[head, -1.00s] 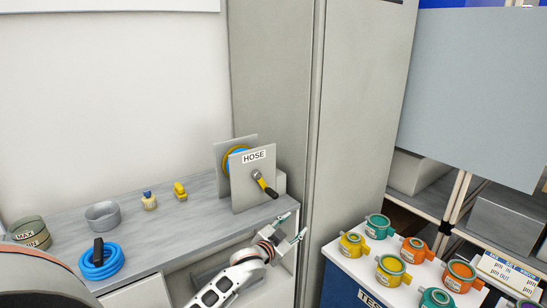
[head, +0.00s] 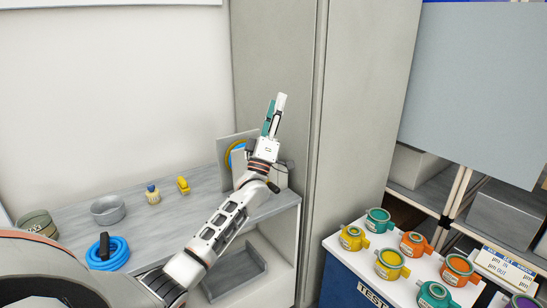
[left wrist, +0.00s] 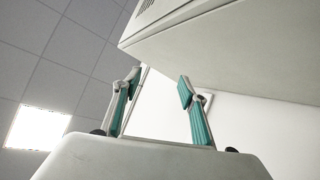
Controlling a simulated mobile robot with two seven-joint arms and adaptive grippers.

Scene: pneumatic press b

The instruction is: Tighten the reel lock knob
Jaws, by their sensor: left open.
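The hose reel (head: 234,160), a yellow and blue coil between grey plates, stands at the right end of the grey bench. My left arm covers most of its front, so its HOSE label and yellow-handled crank are hidden. I cannot make out the lock knob. My left gripper (head: 273,115) is raised above and in front of the reel, pointing upward. In the left wrist view the teal-padded fingers (left wrist: 160,86) are apart with nothing between them, facing the ceiling and a pale cabinet. My right gripper is in neither view.
On the bench (head: 185,210) are a blue coiled hose (head: 112,252), a grey ring (head: 108,210), a small bottle (head: 152,194) and a yellow part (head: 183,185). A tall cabinet (head: 345,120) stands right of the reel. A table (head: 345,262) holds several coloured fittings.

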